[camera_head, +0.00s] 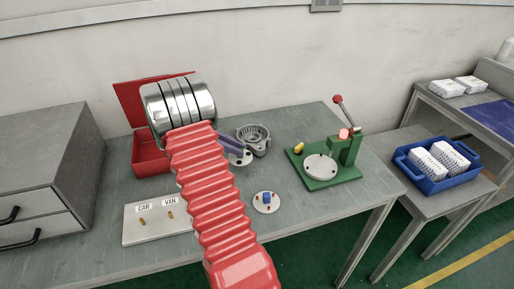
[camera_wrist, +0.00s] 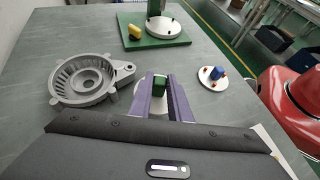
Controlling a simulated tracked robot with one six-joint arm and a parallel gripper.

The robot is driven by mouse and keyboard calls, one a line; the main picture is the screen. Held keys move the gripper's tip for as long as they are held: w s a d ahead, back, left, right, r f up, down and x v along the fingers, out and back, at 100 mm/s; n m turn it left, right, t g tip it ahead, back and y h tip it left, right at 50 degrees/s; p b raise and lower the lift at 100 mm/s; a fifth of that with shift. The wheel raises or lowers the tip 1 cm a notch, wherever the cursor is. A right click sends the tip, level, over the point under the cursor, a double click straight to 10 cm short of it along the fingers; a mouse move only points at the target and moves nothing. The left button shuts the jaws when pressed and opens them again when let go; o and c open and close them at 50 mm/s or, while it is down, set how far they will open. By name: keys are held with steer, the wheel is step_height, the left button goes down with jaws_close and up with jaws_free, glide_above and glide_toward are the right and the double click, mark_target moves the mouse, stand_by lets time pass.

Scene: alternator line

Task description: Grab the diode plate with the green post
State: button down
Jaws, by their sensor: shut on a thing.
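The diode plate with the green post shows in the wrist view: a white round plate (camera_wrist: 148,104) with a green block-like post (camera_wrist: 159,83) standing on it. My gripper (camera_wrist: 160,88) has its two purple fingers on either side of the green post, shut on it. In the head view my gripper (camera_head: 232,146) is at the end of my red arm, with part of the white plate (camera_head: 243,158) showing beneath; the green post is hidden there. I cannot tell whether the plate touches the table.
A diode plate with a blue post (camera_head: 266,203) lies to the right on the table. A grey alternator housing (camera_head: 254,138) is close beside my gripper. A green press (camera_head: 330,170) stands further right. A CAR/VAN board (camera_head: 150,222) and a red box (camera_head: 148,160) are on the left.

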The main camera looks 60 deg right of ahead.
steer(key=shift+w+a, duration=0.35)
steer(key=shift+w, duration=0.35)
steer(key=shift+w+a, duration=0.35)
steer(key=shift+w, duration=0.4)
steer(key=shift+w+a, duration=0.35)
steer(key=shift+w, duration=0.35)
